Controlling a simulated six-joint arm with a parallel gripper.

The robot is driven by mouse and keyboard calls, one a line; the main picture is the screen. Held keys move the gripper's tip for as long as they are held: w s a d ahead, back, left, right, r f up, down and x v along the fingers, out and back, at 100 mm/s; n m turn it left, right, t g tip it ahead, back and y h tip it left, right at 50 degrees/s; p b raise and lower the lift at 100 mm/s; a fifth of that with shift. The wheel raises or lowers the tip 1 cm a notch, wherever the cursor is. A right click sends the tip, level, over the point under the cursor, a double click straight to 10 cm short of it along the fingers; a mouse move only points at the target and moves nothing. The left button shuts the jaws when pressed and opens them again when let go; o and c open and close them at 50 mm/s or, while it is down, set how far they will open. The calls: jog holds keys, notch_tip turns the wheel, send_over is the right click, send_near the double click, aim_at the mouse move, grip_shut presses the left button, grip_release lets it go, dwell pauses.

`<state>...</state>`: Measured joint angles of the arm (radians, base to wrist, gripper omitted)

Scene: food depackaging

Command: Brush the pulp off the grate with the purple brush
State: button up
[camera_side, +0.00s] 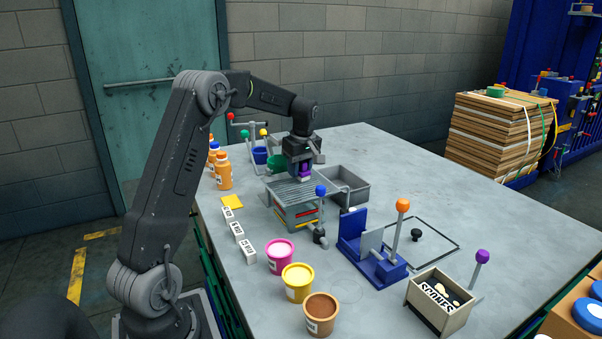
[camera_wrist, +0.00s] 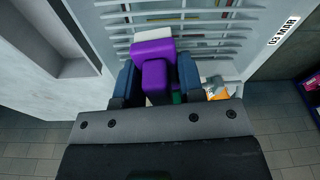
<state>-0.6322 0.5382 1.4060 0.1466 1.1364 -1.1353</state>
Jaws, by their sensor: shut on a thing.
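The purple brush (camera_side: 305,171) is held in my gripper (camera_side: 302,176), over the grate (camera_side: 287,189). In the wrist view the purple brush (camera_wrist: 153,49) sits between the two blue fingers of my gripper (camera_wrist: 157,78), with a pale edge along its far side. The slatted grate (camera_wrist: 225,30) lies beyond and under it in that view. The brush looks at or just above the slats; I cannot tell if it touches. I cannot make out pulp on the grate. Red and yellow show below the slats.
A grey metal bin (camera_side: 347,187) stands right beside the grate. A blue-knobbed lever (camera_side: 321,191) rises in front. Orange bottles (camera_side: 223,170) stand left, and pink, yellow and brown tubs (camera_side: 280,256) stand in front. A blue fixture (camera_side: 372,248) is at right; the far right tabletop is clear.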

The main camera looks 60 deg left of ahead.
jog(key=shift+r, duration=3.6)
